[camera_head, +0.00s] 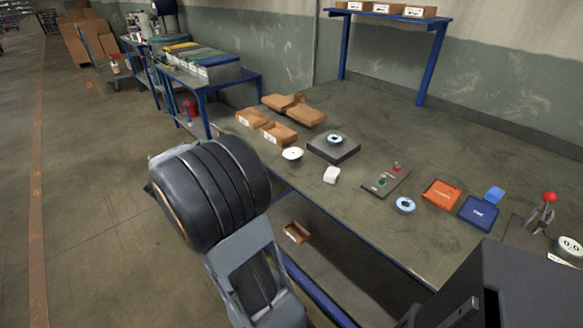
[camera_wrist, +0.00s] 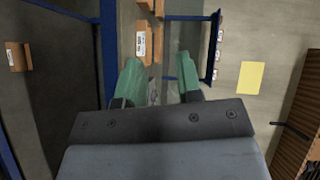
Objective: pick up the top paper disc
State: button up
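Round pale discs lie on the workbench (camera_head: 470,135) in the head view. One disc with a blue centre (camera_head: 334,138) lies on a dark square plate (camera_head: 333,150). Another pale disc with blue on it (camera_head: 405,205) lies beside the button panel. A plain white round piece (camera_head: 292,153) sits left of the dark plate. I cannot tell which one is the top paper disc. My gripper (camera_wrist: 159,62) shows in the wrist view with two green fingers apart and no disc held between them. The head view does not show the fingers.
Cardboard boxes (camera_head: 278,132) stand at the bench's left end. A white block (camera_head: 331,174), button panel (camera_head: 387,181), orange tray (camera_head: 441,194), blue box (camera_head: 479,211) and red-knobbed clamp (camera_head: 545,205) line the front. A blue-framed shelf (camera_head: 387,15) stands behind. The back middle of the bench is clear.

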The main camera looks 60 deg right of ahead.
jog(key=s+d+f+m+g+h+b, duration=0.1)
jog(key=s+d+f+m+g+b, duration=0.3)
jog(key=s+f+m+g, duration=0.55)
jog(key=m+g+p, duration=0.1)
jog(key=g, duration=0.3)
send_near(282, 166)
jog(key=s+d+r, duration=0.2)
jog(key=d+r, duration=0.1)
jog(key=r, duration=0.1)
jog(key=shift+x, duration=3.25)
jog(key=shift+w+d+f, duration=0.1)
jog(key=shift+w+f, duration=0.05)
jog(key=shift+f, duration=0.05)
grip_shut()
